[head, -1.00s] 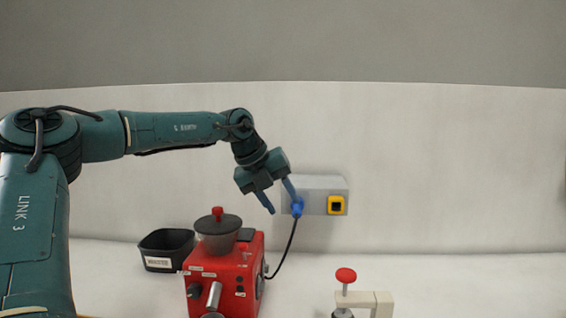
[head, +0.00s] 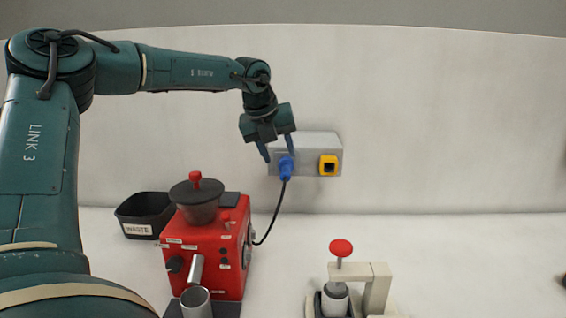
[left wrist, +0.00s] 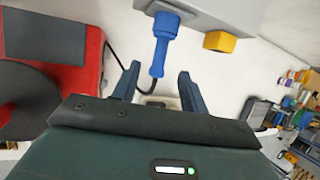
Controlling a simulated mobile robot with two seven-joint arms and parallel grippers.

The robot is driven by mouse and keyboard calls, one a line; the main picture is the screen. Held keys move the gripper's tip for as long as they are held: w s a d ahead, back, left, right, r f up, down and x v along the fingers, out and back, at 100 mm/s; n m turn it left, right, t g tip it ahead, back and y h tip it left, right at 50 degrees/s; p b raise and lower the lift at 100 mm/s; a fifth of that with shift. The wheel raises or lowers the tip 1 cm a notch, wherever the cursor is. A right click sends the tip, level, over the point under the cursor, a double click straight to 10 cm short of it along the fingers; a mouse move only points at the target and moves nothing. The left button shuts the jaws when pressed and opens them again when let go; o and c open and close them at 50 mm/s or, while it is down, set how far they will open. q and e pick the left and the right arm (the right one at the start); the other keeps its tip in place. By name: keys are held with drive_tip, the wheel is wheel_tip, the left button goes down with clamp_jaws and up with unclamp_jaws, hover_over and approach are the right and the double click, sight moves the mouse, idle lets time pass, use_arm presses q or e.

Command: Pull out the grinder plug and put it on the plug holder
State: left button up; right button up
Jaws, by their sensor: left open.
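The blue grinder plug (head: 286,168) sits in the grey wall box (head: 312,145), with its black cable running down to the red grinder (head: 218,250). My left gripper (head: 278,153) is open and empty, fingers pointing down at the plug. In the left wrist view, the plug's narrow end (left wrist: 157,68) lies in the gap between the spread fingertips (left wrist: 159,72). I cannot tell whether a finger touches it. A yellow square fitting (head: 329,165) with a dark opening is right of the plug; I cannot tell whether it is the plug holder. My right gripper is out of view.
A black waste bin (head: 145,215) stands left of the grinder. A metal cup (head: 196,302) is in front of the grinder. A cream stand with a red knob (head: 341,248) is at the lower middle. The table at right is mostly clear.

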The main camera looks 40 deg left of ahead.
sight(285, 169)
use_arm(q)
drive_tip(key=p+x, duration=0.1)
drive_tip(key=x, duration=0.5)
clamp_jaws()
idle(0.4)
